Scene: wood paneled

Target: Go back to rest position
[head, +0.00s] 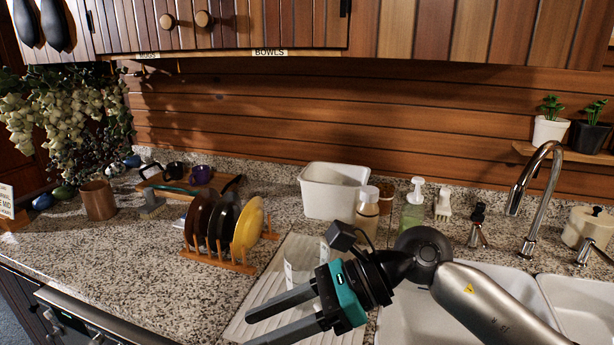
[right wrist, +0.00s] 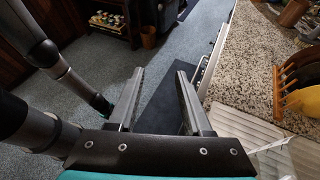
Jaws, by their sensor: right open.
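My right arm comes in from the right over the sink in the head view. My right gripper (head: 252,330) is open, with its two fingers apart and pointing left over the front of the white drainboard. In the right wrist view, the right gripper (right wrist: 158,76) has nothing between its fingers, and the floor shows beyond them. My left gripper does not show in the head view. Dark arm links of mine show at the left of the right wrist view, but I cannot make out a gripper on them.
A wooden rack (head: 219,261) holding dark plates and a yellow plate (head: 248,226) stands left of the drainboard (head: 257,305). A white bin (head: 333,190), bottles and the faucet (head: 540,195) stand behind. The sink (head: 410,325) lies under my arm. The left counter front is clear.

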